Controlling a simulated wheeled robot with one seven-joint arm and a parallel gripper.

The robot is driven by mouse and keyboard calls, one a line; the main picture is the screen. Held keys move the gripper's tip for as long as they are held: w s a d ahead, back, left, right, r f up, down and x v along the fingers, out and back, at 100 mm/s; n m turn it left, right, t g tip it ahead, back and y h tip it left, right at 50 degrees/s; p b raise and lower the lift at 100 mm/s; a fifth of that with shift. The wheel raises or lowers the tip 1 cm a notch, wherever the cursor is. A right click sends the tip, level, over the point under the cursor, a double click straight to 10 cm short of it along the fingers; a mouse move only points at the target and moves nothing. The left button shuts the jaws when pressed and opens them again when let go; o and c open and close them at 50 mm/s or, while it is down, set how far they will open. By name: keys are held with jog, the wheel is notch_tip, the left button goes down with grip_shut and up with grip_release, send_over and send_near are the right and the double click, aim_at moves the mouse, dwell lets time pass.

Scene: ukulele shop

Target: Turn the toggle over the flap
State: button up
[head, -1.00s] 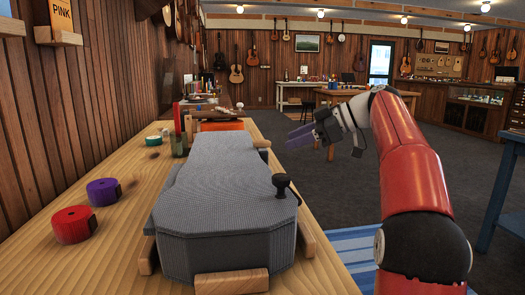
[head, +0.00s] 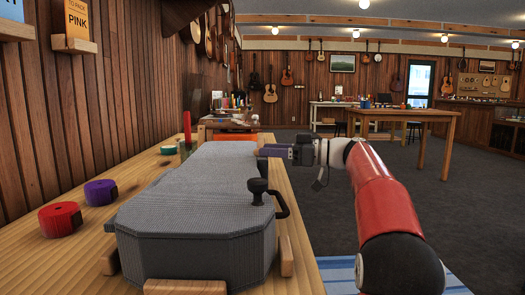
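A grey textured case (head: 195,215) lies on the wooden bench. A black toggle with a round knob (head: 257,187) stands up at its right edge. A curved black handle (head: 282,204) is on the case's right side, beside the toggle. I cannot make out a separate flap.
Wooden blocks (head: 185,287) sit around the case. The wooden wall bounds the left. Open floor (head: 330,185) lies right of the bench.

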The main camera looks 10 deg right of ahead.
jog(key=shift+x, duration=1.25)
grip_shut()
jog(key=g+p, duration=0.1)
jog(key=n+g+p, duration=0.1)
jog(key=p, duration=0.1)
jog(key=shift+w+r+n+y, duration=0.1)
jog(key=shift+r+n+y, duration=0.2)
jog(key=shift+y, duration=0.1)
jog(key=shift+n+g+p, duration=0.3)
jog(key=shift+g+p, duration=0.3)
jog(key=shift+g, duration=0.2)
jog(key=shift+f+n+g+y, duration=0.3)
jog(key=shift+n+g, duration=0.1)
